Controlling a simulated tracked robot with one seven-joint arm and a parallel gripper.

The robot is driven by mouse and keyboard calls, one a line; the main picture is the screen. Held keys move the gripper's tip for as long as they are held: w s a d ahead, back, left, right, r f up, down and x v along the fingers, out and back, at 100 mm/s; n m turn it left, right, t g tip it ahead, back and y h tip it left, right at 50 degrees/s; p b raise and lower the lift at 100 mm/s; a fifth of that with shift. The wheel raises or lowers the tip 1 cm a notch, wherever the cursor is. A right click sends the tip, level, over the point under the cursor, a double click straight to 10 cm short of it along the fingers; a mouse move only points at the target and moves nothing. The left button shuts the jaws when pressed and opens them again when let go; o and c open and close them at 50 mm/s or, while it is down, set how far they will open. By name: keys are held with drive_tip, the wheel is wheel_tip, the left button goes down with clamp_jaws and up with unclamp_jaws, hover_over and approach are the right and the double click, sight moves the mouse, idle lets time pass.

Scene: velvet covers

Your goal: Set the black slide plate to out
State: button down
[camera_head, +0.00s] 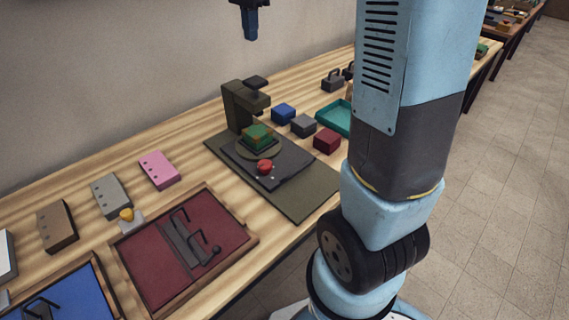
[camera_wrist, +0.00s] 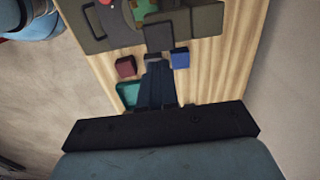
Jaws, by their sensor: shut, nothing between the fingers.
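The black slide plate (camera_head: 292,164) lies flat on an olive base board (camera_head: 312,198) in the head view. A red knob (camera_head: 265,167) sits at its front. A green and brown block (camera_head: 257,135) rests on a round pad over the plate, under the head of an olive column (camera_head: 238,108). In the wrist view the plate (camera_wrist: 90,22) shows only in part at the upper left. My gripper (camera_head: 250,36) is high above the table, behind and apart from the olive column. It is shut and empty; its fingers also show in the wrist view (camera_wrist: 157,80).
Blue (camera_head: 283,113), grey (camera_head: 303,125) and dark red (camera_head: 327,140) blocks and a teal tray (camera_head: 335,117) stand right of the column. A red framed board (camera_head: 150,262) with a black lever lies at the front left. A wall runs behind the table.

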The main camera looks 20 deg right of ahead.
drive_tip(key=c, duration=1.8)
unclamp_jaws()
drive_tip(key=shift+c, duration=0.2)
drive_tip(key=shift+o, duration=0.7)
drive_tip(key=shift+s, duration=0.1)
drive_tip(key=shift+o, duration=0.7)
drive_tip(key=shift+s+r, duration=0.2)
drive_tip(key=shift+s, duration=0.05)
drive_tip(key=o, duration=0.4)
drive_tip(key=s+d+r+n+t, duration=0.1)
drive_tip(key=s+r+n, duration=0.1)
drive_tip(key=s, duration=0.3)
drive_tip(key=shift+s+n, duration=0.35)
drive_tip(key=shift+n, duration=0.05)
drive_tip(key=s+d+f+n+t, duration=0.1)
drive_tip(key=s+n, duration=0.4)
drive_tip(key=s, duration=0.5)
drive_tip(key=s+d+f+n+t, duration=0.1)
drive_tip(key=s+n+t, duration=0.2)
drive_tip(key=s+n, duration=0.3)
drive_tip(key=s, duration=0.5)
drive_tip(key=shift+s+f, duration=0.3)
drive_tip(key=shift+f, duration=0.05)
drive_tip(key=shift+s, duration=0.15)
